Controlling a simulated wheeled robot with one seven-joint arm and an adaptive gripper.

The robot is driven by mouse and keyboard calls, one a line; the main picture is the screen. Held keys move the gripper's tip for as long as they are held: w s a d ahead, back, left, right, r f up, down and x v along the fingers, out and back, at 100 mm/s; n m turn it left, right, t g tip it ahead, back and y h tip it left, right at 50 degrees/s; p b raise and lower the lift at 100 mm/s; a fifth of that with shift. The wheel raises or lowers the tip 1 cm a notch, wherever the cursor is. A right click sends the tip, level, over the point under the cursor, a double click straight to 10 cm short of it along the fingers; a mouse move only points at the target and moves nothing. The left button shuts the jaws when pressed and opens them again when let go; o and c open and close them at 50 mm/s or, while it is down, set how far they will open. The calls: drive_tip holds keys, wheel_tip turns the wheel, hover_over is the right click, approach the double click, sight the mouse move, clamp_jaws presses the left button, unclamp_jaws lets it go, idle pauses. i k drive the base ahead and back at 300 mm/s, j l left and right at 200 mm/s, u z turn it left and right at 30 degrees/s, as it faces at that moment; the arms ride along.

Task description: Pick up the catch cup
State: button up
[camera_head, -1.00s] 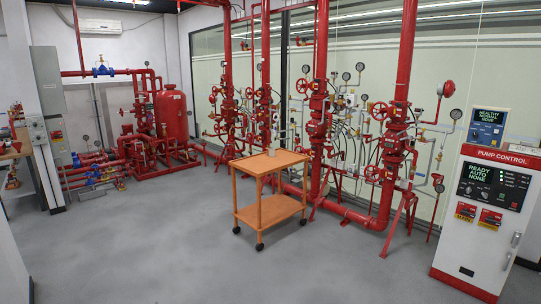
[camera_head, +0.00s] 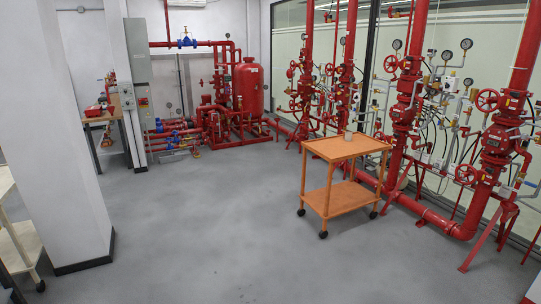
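The cart stands right of centre, in front of the red pipes. My gripper is not in view.
Red valve risers (camera_head: 409,100) with handwheels and gauges stand behind and right of the cart. A red tank (camera_head: 248,88) and pumps are at the back. A white pillar (camera_head: 75,130) and a pale cart (camera_head: 22,245) are at left. The grey floor (camera_head: 190,225) in front is clear.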

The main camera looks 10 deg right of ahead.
sight(347, 137)
drive_tip(key=i+l+z, duration=0.35)
drive_tip(key=i, duration=0.15)
drive_tip(key=i+l+z, duration=0.2)
drive_tip(key=i+z, duration=0.15)
drive_tip(key=i, duration=0.2)
drive_tip(key=i+z, duration=0.3)
drive_tip(key=i, duration=1.5)
drive_tip(key=i+l, duration=0.15)
drive_tip(key=i, duration=1.15)
drive_tip(key=i+l+u, duration=0.1)
drive_tip(key=i+u, duration=0.2)
drive_tip(key=i, duration=0.25)
drive_tip(key=i+l+u, duration=0.2)
drive_tip(key=i+u, duration=0.15)
drive_tip(key=i, duration=0.15)
drive_tip(key=i+l+u, duration=0.3)
drive_tip(key=i, duration=0.2)
